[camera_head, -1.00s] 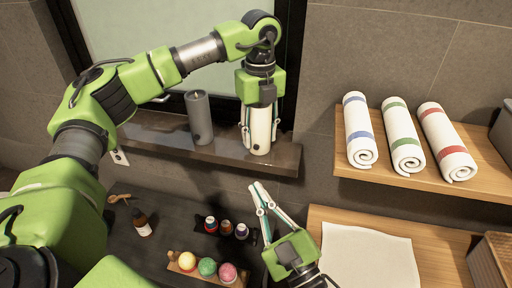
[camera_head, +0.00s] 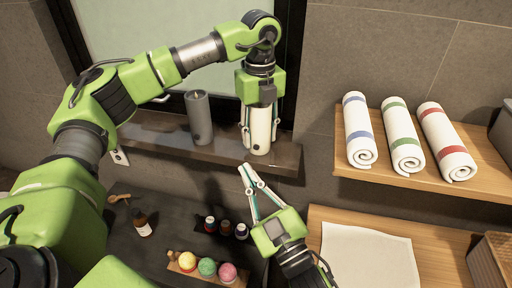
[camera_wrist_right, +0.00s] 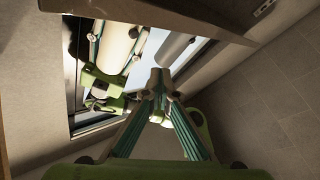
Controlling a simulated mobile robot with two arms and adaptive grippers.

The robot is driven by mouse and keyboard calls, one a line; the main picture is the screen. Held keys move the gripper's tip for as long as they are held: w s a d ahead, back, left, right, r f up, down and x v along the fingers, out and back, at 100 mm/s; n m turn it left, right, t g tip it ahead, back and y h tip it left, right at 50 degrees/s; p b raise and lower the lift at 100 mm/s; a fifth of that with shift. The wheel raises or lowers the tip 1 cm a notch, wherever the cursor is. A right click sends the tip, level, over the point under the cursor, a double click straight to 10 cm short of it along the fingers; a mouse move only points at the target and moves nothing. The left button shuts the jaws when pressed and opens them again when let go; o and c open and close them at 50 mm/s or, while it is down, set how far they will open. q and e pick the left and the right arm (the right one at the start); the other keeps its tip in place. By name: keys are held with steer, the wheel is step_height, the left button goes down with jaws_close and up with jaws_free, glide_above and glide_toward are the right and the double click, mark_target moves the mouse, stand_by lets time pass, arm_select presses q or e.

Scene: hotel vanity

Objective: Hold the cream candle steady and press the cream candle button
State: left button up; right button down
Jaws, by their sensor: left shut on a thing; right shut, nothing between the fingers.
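The cream candle (camera_head: 261,128) stands upright on the dark window ledge. My left gripper (camera_head: 260,135) comes down from above and is shut around it. A small dark button (camera_head: 257,147) shows low on the candle's front. My right gripper (camera_head: 246,170) is shut and empty, below and slightly left of the candle, apart from it, with its fingertips pointing up toward the ledge. In the right wrist view, the closed fingertips (camera_wrist_right: 160,80) show below the cream candle (camera_wrist_right: 118,45), which my left gripper holds.
A grey candle (camera_head: 199,117) stands on the ledge (camera_head: 222,152) left of the cream one. Rolled towels (camera_head: 402,140) lie on a wooden shelf at right. Small bottles (camera_head: 225,227) and colored balls (camera_head: 207,267) are on the dark counter below.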

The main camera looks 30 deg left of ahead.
mark_target(255, 161)
steer(key=shift+w+a, duration=0.2)
steer(key=shift+w, duration=0.6)
steer(key=shift+w+a, duration=0.25)
steer(key=shift+w, duration=0.6)
steer(key=shift+w+a, duration=0.2)
steer(key=shift+w, duration=0.6)
steer(key=shift+w, duration=0.15)
steer(key=shift+w+a, duration=0.1)
steer(key=shift+w, duration=0.15)
steer(key=shift+w+a, duration=0.1)
steer(key=shift+w, duration=0.25)
stand_by(0.4)
steer(key=shift+s+d, duration=0.2)
steer(key=shift+s, duration=0.6)
steer(key=shift+s+d, duration=0.2)
steer(key=shift+s, duration=0.6)
steer(key=shift+s+d, duration=0.25)
steer(key=shift+s, duration=0.55)
steer(key=shift+s+d, duration=0.2)
steer(key=shift+s, duration=0.6)
